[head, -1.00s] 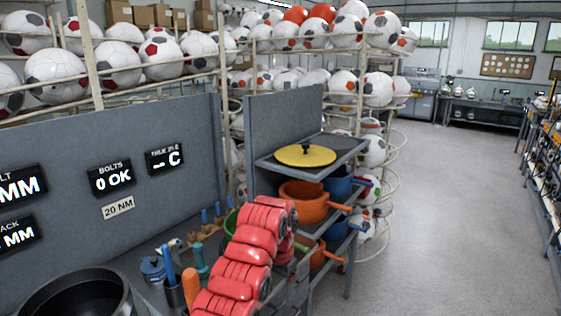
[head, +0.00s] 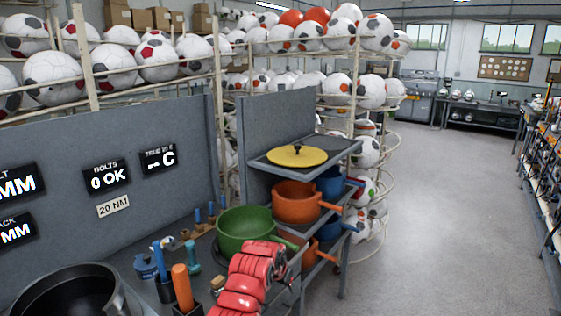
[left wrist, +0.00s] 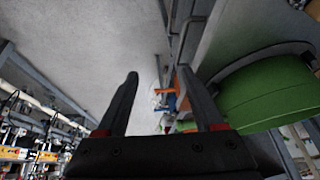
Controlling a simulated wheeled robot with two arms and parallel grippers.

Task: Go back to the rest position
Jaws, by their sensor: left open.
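My left arm comes in at the bottom middle of the head view as a chain of red links. In the left wrist view my left gripper (left wrist: 158,78) shows two dark fingers spread apart with nothing held between them. A green pot (head: 245,230) stands on the bench just behind the red arm in the head view. It also shows in the left wrist view (left wrist: 265,95), to the right of the fingers and apart from them. The fingers are hard to make out in the head view. My right gripper is not in view.
A shelf rack holds a yellow lid (head: 300,156), an orange pot (head: 296,202) and blue pots. Tools, including an orange-handled one (head: 182,286), stand on the bench beside a large black pot (head: 70,292). Open floor (head: 430,220) lies to the right.

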